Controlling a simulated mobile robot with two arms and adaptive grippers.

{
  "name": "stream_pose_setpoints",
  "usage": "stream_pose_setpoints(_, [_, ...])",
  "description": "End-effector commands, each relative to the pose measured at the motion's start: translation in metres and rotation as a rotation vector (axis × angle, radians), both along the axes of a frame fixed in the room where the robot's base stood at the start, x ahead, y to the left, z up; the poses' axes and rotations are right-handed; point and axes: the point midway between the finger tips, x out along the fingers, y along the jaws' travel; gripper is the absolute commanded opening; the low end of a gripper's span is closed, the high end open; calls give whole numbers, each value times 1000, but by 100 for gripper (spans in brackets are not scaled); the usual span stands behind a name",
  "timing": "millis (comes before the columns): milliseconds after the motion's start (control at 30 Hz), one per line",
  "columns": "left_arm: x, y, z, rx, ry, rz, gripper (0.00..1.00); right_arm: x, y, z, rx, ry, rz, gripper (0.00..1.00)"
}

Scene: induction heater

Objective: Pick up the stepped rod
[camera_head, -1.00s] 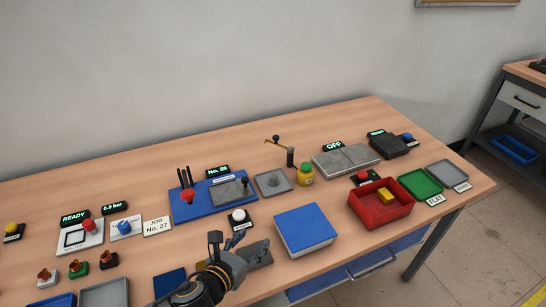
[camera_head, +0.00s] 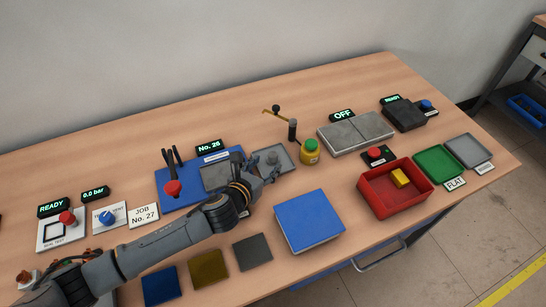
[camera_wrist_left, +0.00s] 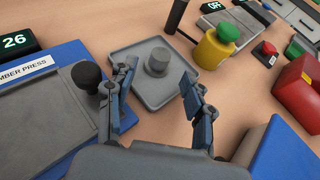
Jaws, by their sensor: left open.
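The stepped rod appears to be the short grey round piece with a narrower top (camera_wrist_left: 158,60), standing upright on a square grey tray (camera_wrist_left: 135,58). In the head view the rod (camera_head: 272,157) shows small on the tray (camera_head: 290,160), just beyond my left gripper (camera_head: 270,174). In the left wrist view my left gripper (camera_wrist_left: 160,88) is open, its two fingers spread apart. The rod is between and beyond the fingertips, with no visible contact. My right gripper is in neither view.
A blue press base (camera_head: 180,198) with a black knob (camera_wrist_left: 87,75) lies left of the tray. A yellow pot with a green top (camera_head: 310,152) stands close on the right. A blue block (camera_head: 308,220) and a red bin (camera_head: 375,200) are nearer the front right.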

Motion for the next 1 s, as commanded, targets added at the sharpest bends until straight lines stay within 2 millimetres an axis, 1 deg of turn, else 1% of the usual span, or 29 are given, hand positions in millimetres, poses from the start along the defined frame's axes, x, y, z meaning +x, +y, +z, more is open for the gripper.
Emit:
stream_pose_setpoints(100, [6,-4,-2,-1,-1,-1,52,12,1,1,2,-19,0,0])
stream_pose_setpoints(200, [14,-7,-3,0,0,0,52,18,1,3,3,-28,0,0])
stream_pose_setpoints(367, [36,-17,-6,-2,-1,0,52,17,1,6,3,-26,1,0])
stream_pose_setpoints(400, [40,-19,-11,0,-1,0,52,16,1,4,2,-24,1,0])
stream_pose_setpoints(500, [48,-23,-15,-1,1,-1,52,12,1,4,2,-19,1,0])
stream_pose_setpoints(600, [51,-24,-16,0,0,-1,52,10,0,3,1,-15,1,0])
stream_pose_setpoints(800, [51,-24,-16,1,0,0,52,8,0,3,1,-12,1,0])
stream_pose_setpoints(833, [51,-24,-16,0,0,0,48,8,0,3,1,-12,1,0])
stream_pose_setpoints(867, [51,-24,-16,0,0,0,42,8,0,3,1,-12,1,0])
stream_pose_setpoints(900, [51,-24,-16,0,0,-1,34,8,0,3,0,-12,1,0])
stream_pose_setpoints(967, [51,-24,-16,0,0,-1,22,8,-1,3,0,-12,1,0])
stream_pose_setpoints(1000, [51,-24,-16,0,0,-1,14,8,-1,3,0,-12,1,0])
